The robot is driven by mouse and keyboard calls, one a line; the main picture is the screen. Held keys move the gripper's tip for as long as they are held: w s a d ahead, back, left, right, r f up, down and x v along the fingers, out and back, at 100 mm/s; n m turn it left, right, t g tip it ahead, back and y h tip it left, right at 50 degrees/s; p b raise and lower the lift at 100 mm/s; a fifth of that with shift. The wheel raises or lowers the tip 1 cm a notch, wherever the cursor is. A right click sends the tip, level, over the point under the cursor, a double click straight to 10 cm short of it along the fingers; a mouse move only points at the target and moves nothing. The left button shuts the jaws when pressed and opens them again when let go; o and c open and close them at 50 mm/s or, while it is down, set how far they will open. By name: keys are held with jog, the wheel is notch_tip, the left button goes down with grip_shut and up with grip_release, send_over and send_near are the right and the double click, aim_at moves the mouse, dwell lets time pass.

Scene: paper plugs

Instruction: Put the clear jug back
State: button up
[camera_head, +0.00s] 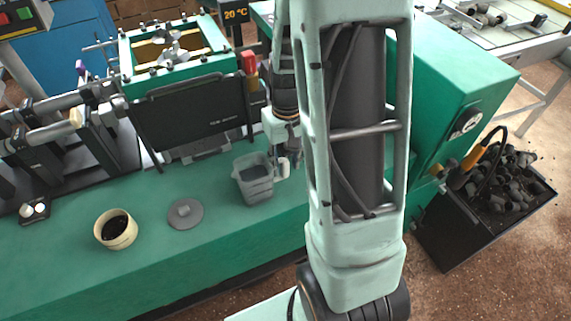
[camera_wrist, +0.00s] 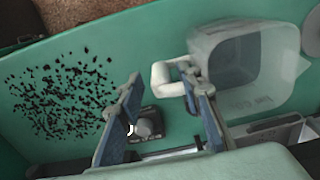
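The clear jug (camera_head: 254,180) stands on the green bench, a greyish see-through vessel with its handle on the right side. In the wrist view the jug (camera_wrist: 240,65) is at upper right, its pale handle (camera_wrist: 168,73) pointing left. My gripper (camera_head: 287,160) is beside the handle in the head view, partly hidden by my arm. In the wrist view my gripper (camera_wrist: 160,90) is open, its two blue-grey fingers apart. The handle shows near the right fingertip, partly overlapped by it; I cannot tell if they touch.
A beige cup (camera_head: 103,238) with dark contents and a grey round lid (camera_head: 185,214) are on the bench left of the jug. Black granules (camera_wrist: 60,95) lie scattered on green. A grey knob (camera_wrist: 146,124) shows between the fingers. A black bin (camera_head: 462,238) of dark pieces stands at right.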

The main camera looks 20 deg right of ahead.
notch_tip(320, 180, up, 11)
jog(key=shift+d+f+p, duration=0.1)
jog(key=shift+p, duration=0.4)
